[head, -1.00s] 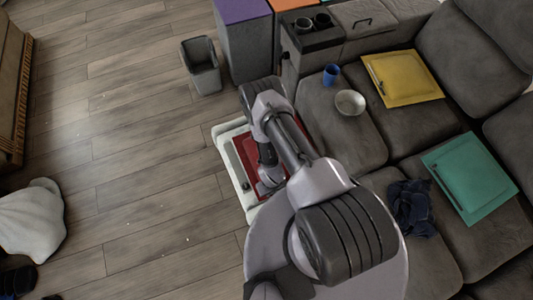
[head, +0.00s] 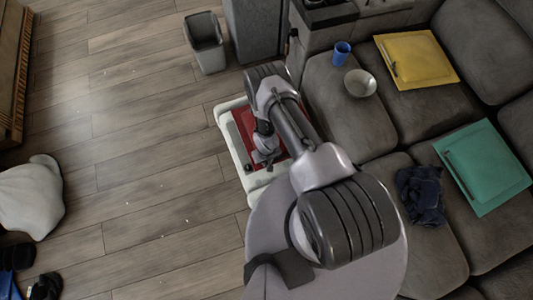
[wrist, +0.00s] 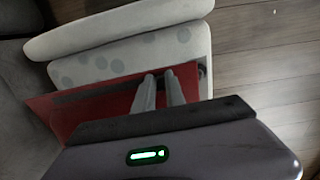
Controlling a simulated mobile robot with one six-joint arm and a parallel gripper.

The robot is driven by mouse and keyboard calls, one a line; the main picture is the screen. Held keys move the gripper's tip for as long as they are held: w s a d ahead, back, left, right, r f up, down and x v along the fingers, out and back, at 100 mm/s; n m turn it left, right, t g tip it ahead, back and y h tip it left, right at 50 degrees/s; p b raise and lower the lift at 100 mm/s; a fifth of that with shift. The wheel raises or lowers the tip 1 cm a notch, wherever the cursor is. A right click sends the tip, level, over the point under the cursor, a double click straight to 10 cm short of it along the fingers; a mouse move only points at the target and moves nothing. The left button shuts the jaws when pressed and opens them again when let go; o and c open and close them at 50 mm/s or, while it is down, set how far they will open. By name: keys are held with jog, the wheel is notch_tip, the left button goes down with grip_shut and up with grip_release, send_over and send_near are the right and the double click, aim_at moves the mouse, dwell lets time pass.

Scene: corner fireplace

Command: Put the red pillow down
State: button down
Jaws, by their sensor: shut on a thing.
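The red pillow (head: 246,122) shows as a flat red panel in the head view, partly hidden by my arm. My gripper (head: 268,162) is over its near part. In the wrist view the red pillow (wrist: 88,120) lies below and left of my two fingers, with a dark strip along its far edge. My gripper (wrist: 160,76) has its fingertips close together at that strip and is shut on the pillow. A pale, grey-spotted bed-like thing (wrist: 120,62) is behind and under the pillow. I cannot tell whether the pillow touches it.
The grey sofa (head: 325,115) is to the right, with a yellow panel (head: 418,60), a teal panel (head: 480,165), a bowl (head: 360,83), a blue cup (head: 342,50) and dark cloth (head: 421,193). A bin (head: 205,43) stands at the back. Wood floor (head: 135,140) is open to the left.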

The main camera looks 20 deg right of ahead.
jog(key=f+b, duration=0.1)
jog(key=f, duration=0.2)
jog(key=shift+w+f+b, duration=0.2)
jog(key=shift+f+b, duration=0.05)
jog(key=shift+b, duration=0.15)
jog(key=shift+f, duration=0.2)
jog(key=c, duration=1.4)
grip_release()
jog(key=shift+r, duration=0.1)
